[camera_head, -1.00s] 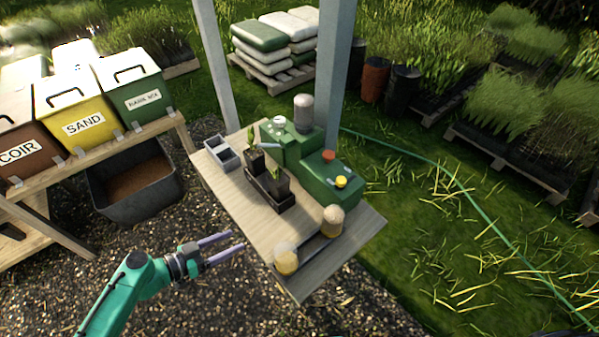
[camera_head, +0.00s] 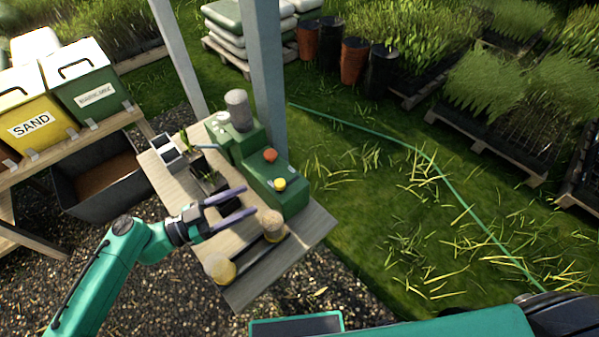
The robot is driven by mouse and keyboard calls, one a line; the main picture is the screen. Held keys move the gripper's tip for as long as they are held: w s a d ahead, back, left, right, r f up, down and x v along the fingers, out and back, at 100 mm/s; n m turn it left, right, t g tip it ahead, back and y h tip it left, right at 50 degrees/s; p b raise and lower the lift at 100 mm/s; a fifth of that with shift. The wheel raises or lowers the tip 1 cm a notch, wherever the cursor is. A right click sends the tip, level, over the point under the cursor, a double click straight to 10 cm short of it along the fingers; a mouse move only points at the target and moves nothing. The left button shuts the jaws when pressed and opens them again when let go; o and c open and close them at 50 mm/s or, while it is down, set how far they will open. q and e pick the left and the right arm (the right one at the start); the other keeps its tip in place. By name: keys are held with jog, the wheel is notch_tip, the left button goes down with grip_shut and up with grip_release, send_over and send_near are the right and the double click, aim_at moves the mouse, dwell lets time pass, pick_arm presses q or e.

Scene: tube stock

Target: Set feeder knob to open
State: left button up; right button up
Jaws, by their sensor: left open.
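A green machine (camera_head: 290,197) stands on the wooden table (camera_head: 300,238). It carries a red knob (camera_head: 270,155), a yellow knob (camera_head: 280,184), a pale dial-like part (camera_head: 222,117) and a grey cylinder (camera_head: 238,108) on top. I cannot tell which part is the feeder knob or how it is set. My left gripper (camera_head: 249,201) is open and appears empty. Its fingers are over the table, left of the yellow knob in the picture, with a visible gap to it. My right gripper is out of view.
A grey divided tray (camera_head: 168,153) sits at the back left. Metal posts (camera_head: 266,75) rise behind the table. Sand (camera_head: 30,105) and other bins stand left.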

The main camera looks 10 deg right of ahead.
aim_at(291, 184)
pick_arm(q)
jog(key=p+x, duration=0.4)
jog(key=x, duration=0.8)
jog(key=shift+w+d+r, duration=0.1)
jog(key=shift+r, duration=0.1)
jog(key=shift+w+d+f+p, duration=0.15)
jog(key=shift+d+p, duration=0.15)
jog(key=shift+d, duration=0.15)
grip_shut()
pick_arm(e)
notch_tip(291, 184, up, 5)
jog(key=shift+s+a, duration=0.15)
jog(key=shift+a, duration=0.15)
